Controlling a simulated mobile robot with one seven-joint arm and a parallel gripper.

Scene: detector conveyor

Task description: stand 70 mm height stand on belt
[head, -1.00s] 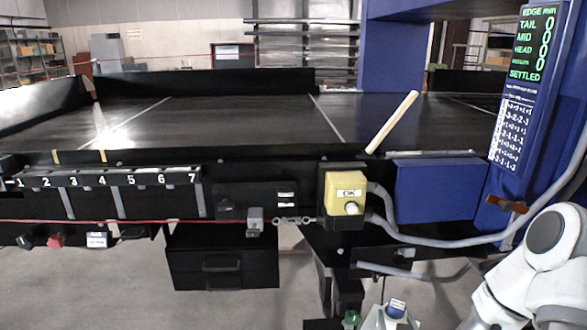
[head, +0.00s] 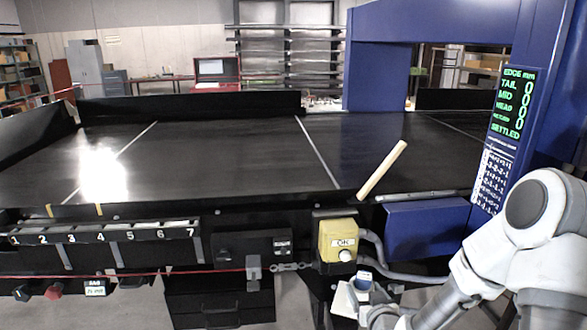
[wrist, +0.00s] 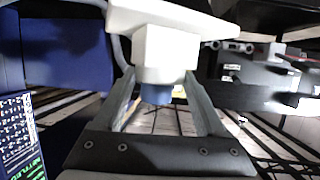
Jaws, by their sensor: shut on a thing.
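The stand (wrist: 165,50) is a white block with a wide flat white plate at one end and a blue part at the other. My gripper (wrist: 160,88) is shut on it, one finger on each side. In the head view the stand (head: 345,299) shows at the lower middle, below the yellow OK box and in front of the conveyor, apart from the belt. Its blue part is near the top there. The black belt (head: 230,150) lies behind and above it, bare in its middle, with white lines across it.
The yellow OK box (head: 338,240) and a blue box (head: 425,226) hang on the front. Numbered slots (head: 105,233) line the left front. A blue post with a green display (head: 508,105) stands right.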

